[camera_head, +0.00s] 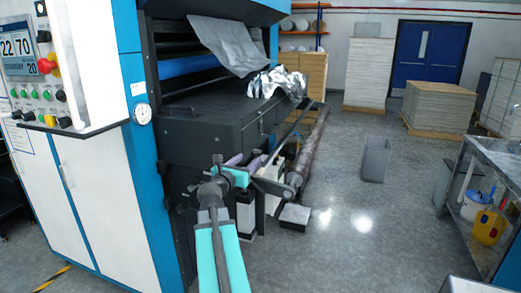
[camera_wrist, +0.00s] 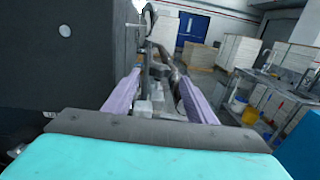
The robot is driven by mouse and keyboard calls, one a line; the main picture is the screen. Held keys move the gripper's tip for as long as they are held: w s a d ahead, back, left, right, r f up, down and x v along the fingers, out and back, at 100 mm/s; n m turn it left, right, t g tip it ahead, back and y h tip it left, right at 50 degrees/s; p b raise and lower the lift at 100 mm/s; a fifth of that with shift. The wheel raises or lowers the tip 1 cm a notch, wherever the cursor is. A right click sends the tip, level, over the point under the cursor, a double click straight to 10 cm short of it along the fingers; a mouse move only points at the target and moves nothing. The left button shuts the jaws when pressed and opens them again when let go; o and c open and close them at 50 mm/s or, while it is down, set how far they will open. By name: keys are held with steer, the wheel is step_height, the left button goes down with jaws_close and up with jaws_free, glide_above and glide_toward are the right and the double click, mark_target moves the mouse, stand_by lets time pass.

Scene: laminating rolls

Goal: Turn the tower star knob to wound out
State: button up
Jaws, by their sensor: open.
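My gripper (camera_head: 254,162) reaches out beside the front of the dark laminating machine (camera_head: 205,135). In the wrist view my gripper (camera_wrist: 159,78) has its two lilac fingers spread wide apart. Grey metal fittings (camera_wrist: 152,98) show in the gap between the fingers, with an upright dark bracket behind them. Nothing is clearly gripped. I cannot make out the star knob for certain; it may be among these fittings or hidden behind my arm in the head view. Its setting cannot be read.
The machine's dark side wall (camera_wrist: 60,60) stands close on the left. A long roll (camera_head: 308,150) lies along the machine's right side. A control panel (camera_head: 50,65) is at far left. A bench (camera_head: 495,160) stands at right. Open floor lies between.

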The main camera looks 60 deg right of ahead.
steer(key=shift+w+d+p, duration=0.15)
steer(key=shift+d+p, duration=0.5)
steer(key=shift+d, duration=2.5)
steer(key=shift+w+d+p, duration=0.15)
steer(key=shift+d+p, duration=0.5)
steer(key=shift+d, duration=2.5)
steer(key=c, duration=1)
steer(key=shift+c, duration=0.2)
steer(key=shift+w+a+n+t+p, duration=0.15)
steer(key=shift+n+t+p, duration=0.5)
steer(key=shift+t, duration=0.45)
steer(key=shift+w+r+n+t+y+p, duration=0.1)
steer(key=shift+w+n+t+y+p, duration=0.1)
steer(key=shift+n+t+y+p, duration=0.5)
steer(key=shift+w+a+n+t+y+p, duration=0.1)
steer(key=shift+w+n+t+y+p, duration=0.1)
steer(key=shift+n+t+p, duration=0.5)
steer(key=shift+w+n+t+y+p, duration=0.1)
steer(key=shift+w+n+t+p, duration=0.2)
steer(key=shift+t, duration=0.8)
steer(key=shift+n+t+y, duration=0.3)
steer(key=shift+n+t, duration=0.15)
steer(key=shift+t, duration=0.05)
